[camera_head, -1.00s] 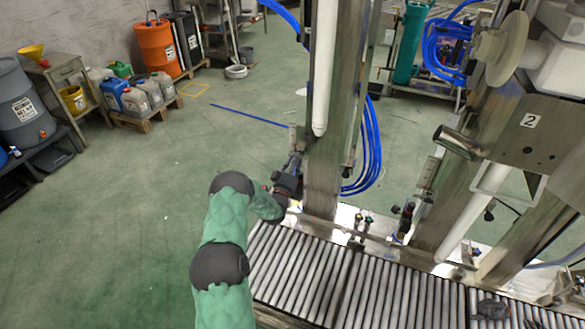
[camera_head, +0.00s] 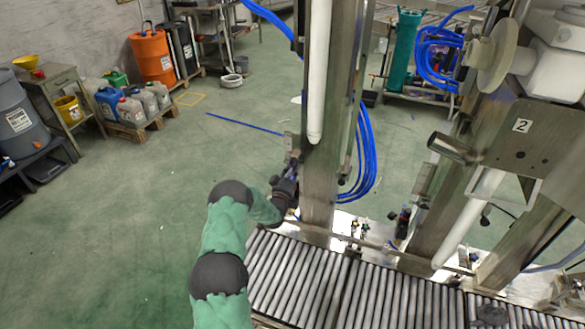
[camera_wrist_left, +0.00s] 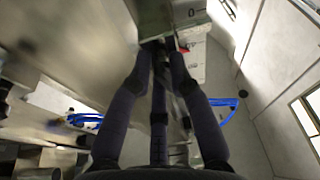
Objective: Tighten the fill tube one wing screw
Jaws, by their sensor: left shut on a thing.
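Fill tube one appears to be the white tube (camera_head: 317,75) hanging upright in front of the left steel column (camera_head: 325,185). My left gripper (camera_head: 291,180) is at the left side of this column, above the roller conveyor. In the left wrist view its dark fingers (camera_wrist_left: 160,48) converge and are shut on a small part at a metal block (camera_wrist_left: 168,14). That part is mostly hidden between the fingertips, so I cannot make out the wing screw's shape or angle. A small red piece (camera_wrist_left: 183,49) shows beside the fingertips. My right gripper is not in view.
The roller conveyor (camera_head: 320,285) runs along the front. Blue hoses (camera_head: 367,150) hang just right of the column. A second station marked 2 (camera_head: 522,125) stands at the right. Drums and canisters (camera_head: 130,110) stand far left, with open green floor before them.

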